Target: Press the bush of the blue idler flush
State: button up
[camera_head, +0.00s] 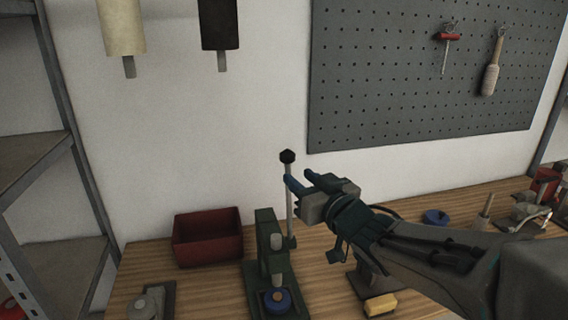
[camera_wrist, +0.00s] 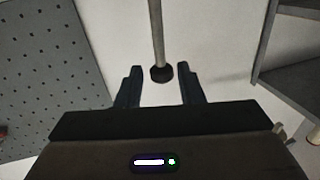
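A green press (camera_head: 268,225) stands on the wooden bench. Its long pale lever (camera_head: 290,215) points up and ends in a black knob (camera_head: 287,157). The blue idler (camera_head: 277,300) sits on the press base, under the ram (camera_head: 277,268). Whether its bush is flush is too small to tell. My gripper (camera_head: 299,179) is beside the upper lever, just below the knob's height. In the wrist view my gripper (camera_wrist: 160,70) is open, with the knob (camera_wrist: 161,74) showing in the gap between its fingers, apart from both.
A red bin (camera_head: 207,237) stands left of the press, with a grey part (camera_head: 152,303) in front. A yellow block (camera_head: 380,305) lies to the right. Another blue round part (camera_head: 436,217) and a post (camera_head: 485,212) are further right. A pegboard (camera_head: 430,75) hangs behind.

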aim_at(289, 169)
jog(key=p+x, duration=0.1)
jog(key=x, duration=0.7)
grip_shut()
